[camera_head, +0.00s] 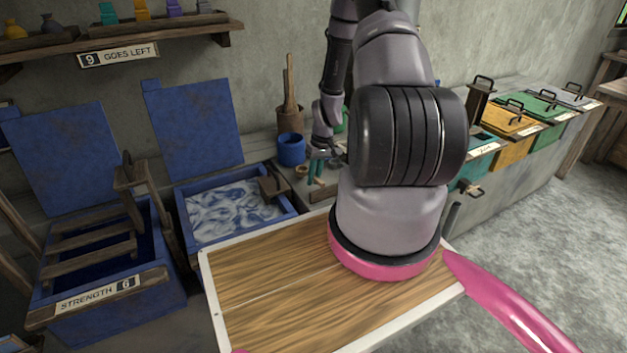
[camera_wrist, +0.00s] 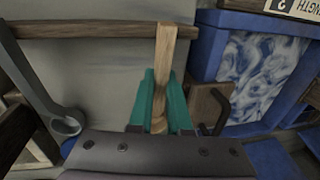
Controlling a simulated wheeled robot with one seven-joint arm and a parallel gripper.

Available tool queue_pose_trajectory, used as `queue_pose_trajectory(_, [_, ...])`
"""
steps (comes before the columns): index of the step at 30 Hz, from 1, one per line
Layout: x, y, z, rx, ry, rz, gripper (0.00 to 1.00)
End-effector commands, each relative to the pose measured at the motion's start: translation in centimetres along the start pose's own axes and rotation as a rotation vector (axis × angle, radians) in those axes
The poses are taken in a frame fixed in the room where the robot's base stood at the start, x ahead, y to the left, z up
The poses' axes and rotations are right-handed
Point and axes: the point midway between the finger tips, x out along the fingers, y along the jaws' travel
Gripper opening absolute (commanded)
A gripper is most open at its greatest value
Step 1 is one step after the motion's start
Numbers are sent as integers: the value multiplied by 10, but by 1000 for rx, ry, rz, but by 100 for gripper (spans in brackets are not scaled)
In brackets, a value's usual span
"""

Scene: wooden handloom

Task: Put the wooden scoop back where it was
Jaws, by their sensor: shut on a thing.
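My gripper (camera_head: 317,172) has teal fingers and hangs over the bench, just right of the blue vat. In the wrist view the gripper (camera_wrist: 160,95) is shut on a pale wooden piece, which I take to be the wooden scoop (camera_wrist: 165,55). Its straight flat length runs up the picture between the fingers. The scoop's bowl cannot be made out, and the scoop is hard to tell in the head view. I cannot tell whether it touches anything below.
A blue cup (camera_head: 291,149) and a wooden pot (camera_head: 290,120) with an upright stick stand behind my gripper. The open blue vat (camera_head: 296,205) of marbled liquid is left, with a dark wooden block (camera_head: 271,188) at its edge. Lidded bins, including a yellow one (camera_head: 506,121), stand right.

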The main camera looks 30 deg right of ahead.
Motion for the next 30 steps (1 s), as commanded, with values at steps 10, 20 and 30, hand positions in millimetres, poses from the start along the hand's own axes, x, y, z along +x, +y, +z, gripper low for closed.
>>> queue_pose_trajectory(10, [10,2,0,1,0,0,0])
queue_pose_trajectory(20, [12,2,0,0,0,0,46])
queue_pose_trajectory(30, [-5,2,-2,-1,4,2,46])
